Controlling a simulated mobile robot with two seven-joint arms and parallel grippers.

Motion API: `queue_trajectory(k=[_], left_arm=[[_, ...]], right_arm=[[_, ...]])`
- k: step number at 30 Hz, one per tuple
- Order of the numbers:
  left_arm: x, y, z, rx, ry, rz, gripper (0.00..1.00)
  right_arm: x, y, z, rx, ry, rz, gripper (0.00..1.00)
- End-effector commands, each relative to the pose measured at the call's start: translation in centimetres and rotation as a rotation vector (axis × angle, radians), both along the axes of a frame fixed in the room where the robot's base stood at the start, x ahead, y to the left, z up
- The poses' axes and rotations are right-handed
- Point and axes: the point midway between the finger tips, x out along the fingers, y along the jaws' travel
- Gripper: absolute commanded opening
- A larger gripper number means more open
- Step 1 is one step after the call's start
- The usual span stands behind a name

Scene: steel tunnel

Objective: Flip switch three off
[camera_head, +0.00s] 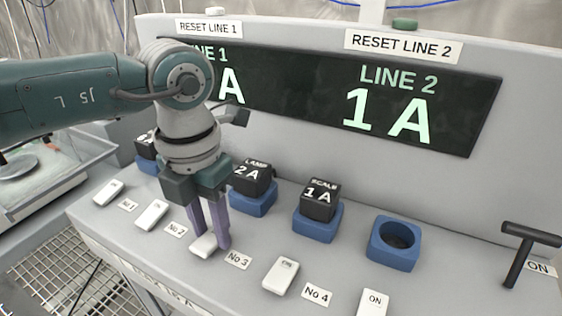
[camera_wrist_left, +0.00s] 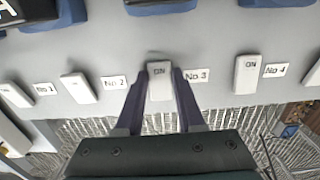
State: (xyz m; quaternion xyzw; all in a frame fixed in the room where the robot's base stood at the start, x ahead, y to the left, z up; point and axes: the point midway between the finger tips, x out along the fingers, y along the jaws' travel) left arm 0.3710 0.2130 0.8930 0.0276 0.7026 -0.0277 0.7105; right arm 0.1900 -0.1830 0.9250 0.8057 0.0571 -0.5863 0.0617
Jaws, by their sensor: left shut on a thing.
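Switch three is a white rocker (camera_head: 204,246) left of the label "No 3" (camera_head: 238,260) on the sloped grey panel. In the left wrist view the same switch (camera_wrist_left: 160,80) shows "ON" at its upper end. My left gripper (camera_head: 210,240) reaches down over it with its two purple fingers shut on the switch, one finger on each side. It also shows in the left wrist view (camera_wrist_left: 160,85). The fingers partly hide the switch in the head view. My right gripper is not in view.
Other white switches stand in the row, such as switch two (camera_head: 152,214) and switch four (camera_head: 280,275). Behind them, black blocks sit in blue sockets, and one blue socket (camera_head: 394,242) is empty. A black T-handle (camera_head: 522,255) stands at right. A dark display (camera_head: 370,100) reads "LINE 2 1 A".

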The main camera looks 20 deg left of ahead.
Motion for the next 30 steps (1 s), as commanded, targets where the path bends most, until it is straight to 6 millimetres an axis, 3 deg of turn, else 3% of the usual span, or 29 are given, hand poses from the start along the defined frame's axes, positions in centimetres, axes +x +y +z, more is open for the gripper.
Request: queue_trajectory(k=[7, 15, 24, 25, 30], left_arm=[[-0.8, 0.3, 0.3, -0.009, -0.198, -0.001, 0.00], [-1.1, 0.2, 0.1, -0.028, -0.379, 0.001, 0.00], [-1.1, 0.1, 0.1, -0.029, -0.388, 0.001, 0.00], [-1.1, 0.1, 0.1, -0.029, -0.388, 0.001, 0.39], [-1.1, 0.1, 0.1, -0.030, -0.388, 0.001, 0.58]], right_arm=[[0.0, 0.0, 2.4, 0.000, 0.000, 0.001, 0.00], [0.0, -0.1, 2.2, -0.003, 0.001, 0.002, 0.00], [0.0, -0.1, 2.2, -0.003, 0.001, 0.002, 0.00], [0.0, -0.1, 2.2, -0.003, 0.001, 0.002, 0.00], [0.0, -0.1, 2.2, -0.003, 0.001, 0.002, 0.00]])
